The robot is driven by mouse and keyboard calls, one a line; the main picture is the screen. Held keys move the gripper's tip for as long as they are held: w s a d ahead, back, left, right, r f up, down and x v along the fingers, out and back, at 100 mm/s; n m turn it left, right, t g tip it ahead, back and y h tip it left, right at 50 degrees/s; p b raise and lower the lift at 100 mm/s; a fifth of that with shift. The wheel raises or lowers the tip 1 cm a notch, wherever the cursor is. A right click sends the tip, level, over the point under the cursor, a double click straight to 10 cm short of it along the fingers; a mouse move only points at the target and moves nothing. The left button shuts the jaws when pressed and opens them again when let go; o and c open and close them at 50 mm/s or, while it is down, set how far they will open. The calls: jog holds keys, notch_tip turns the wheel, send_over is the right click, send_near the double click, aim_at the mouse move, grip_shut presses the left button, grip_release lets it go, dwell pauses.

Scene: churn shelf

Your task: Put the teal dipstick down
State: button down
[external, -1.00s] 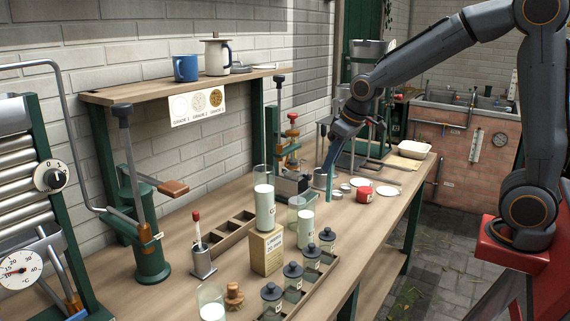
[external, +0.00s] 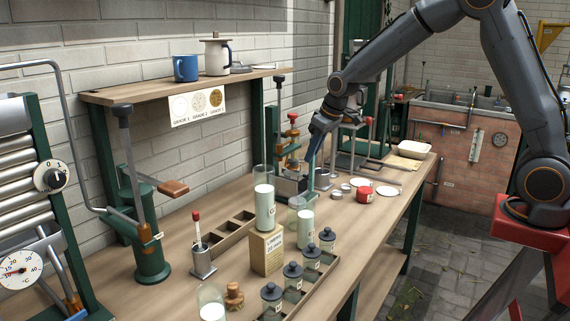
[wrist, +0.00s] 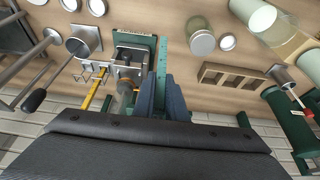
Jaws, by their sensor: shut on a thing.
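The teal dipstick (external: 311,174) is a thin strip that hangs roughly upright below my gripper (external: 318,133), over the far part of the bench. In the wrist view it shows as a teal strip (wrist: 160,57) reaching away from the closed fingers of my gripper (wrist: 163,92). My gripper is shut on its upper end. I cannot tell whether its lower end touches anything. A metal cup (wrist: 80,46) on a square base stands to its left in the wrist view.
A red-handled press (external: 291,150) stands just left of my gripper. A red tin (external: 364,195) and small lids lie to the right. Glass cylinders (external: 264,210), a wooden rack (wrist: 232,78) and dark-lidded jars (external: 292,272) stand nearer. Some bare bench lies between them.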

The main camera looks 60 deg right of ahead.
aim_at(312, 176)
notch_tip(312, 176, down, 10)
jog(key=shift+r+p, duration=0.2)
jog(key=shift+p, duration=1.05)
jog(key=shift+f, duration=0.1)
jog(key=c, duration=1.8)
grip_release()
jog(key=shift+c, duration=0.2)
jog(key=shift+o, duration=0.2)
jog(key=shift+r, duration=0.55)
jog(key=b+v, duration=0.3)
jog(key=v, duration=0.8)
jog(key=s+a+f+g, duration=0.1)
jog(key=s+f, duration=0.2)
jog(key=s, duration=0.5)
jog(key=s+a+f+g, duration=0.1)
jog(key=s+a+f, duration=0.1)
jog(key=s, duration=0.7)
jog(key=s+a+f+g, duration=0.1)
jog(key=s+f, duration=0.3)
jog(key=s, duration=0.4)
jog(key=shift+s+a, duration=0.35)
jog(key=shift+a, duration=0.4)
